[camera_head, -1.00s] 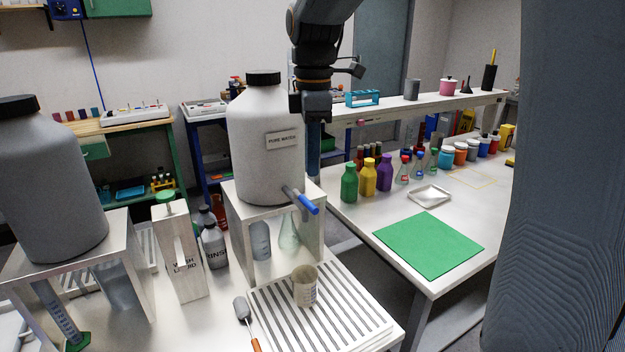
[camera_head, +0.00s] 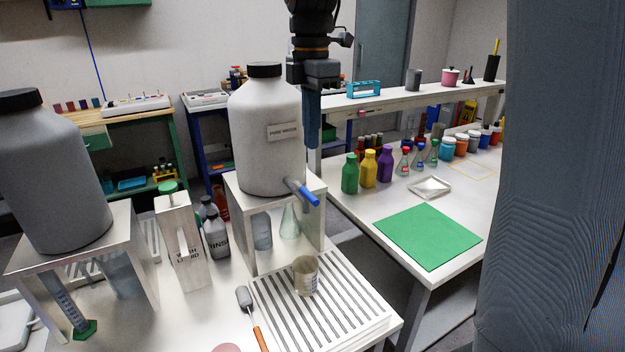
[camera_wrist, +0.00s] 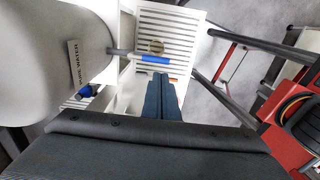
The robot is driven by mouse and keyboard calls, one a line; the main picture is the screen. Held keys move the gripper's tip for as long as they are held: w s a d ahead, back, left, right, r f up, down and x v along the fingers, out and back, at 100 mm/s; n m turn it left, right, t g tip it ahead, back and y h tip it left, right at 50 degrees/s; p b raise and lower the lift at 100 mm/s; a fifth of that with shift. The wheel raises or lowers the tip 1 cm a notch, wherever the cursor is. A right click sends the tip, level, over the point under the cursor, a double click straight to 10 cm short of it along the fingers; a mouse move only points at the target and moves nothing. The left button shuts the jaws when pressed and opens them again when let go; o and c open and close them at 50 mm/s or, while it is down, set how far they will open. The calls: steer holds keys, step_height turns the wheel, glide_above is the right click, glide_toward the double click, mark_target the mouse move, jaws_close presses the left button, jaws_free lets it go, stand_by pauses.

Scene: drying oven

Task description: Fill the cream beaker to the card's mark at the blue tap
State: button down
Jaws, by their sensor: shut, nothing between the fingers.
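The blue tap handle (camera_head: 309,196) sticks out from the base of the big grey "PURE WATER" jug (camera_head: 265,150). My gripper (camera_head: 313,146) points down, shut and empty, in the air right of the jug and above the tap. In the wrist view, the shut fingers (camera_wrist: 161,78) are close in the picture to the blue tap handle (camera_wrist: 152,59). The beaker (camera_wrist: 157,46) shows just beyond the handle. No card can be made out.
The slatted drain rack (camera_head: 350,318) has free room around the beaker. A brush with an orange handle (camera_head: 256,338) lies left of it. Glassware stands under the jug's white stand (camera_head: 317,190). A green mat (camera_head: 428,236) lies on the right bench.

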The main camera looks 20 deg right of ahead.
mark_target(311, 195)
step_height(311, 195, down, 11)
steer(key=p, duration=0.3)
steer(key=shift+f, duration=0.2)
steer(key=shift+a, duration=0.1)
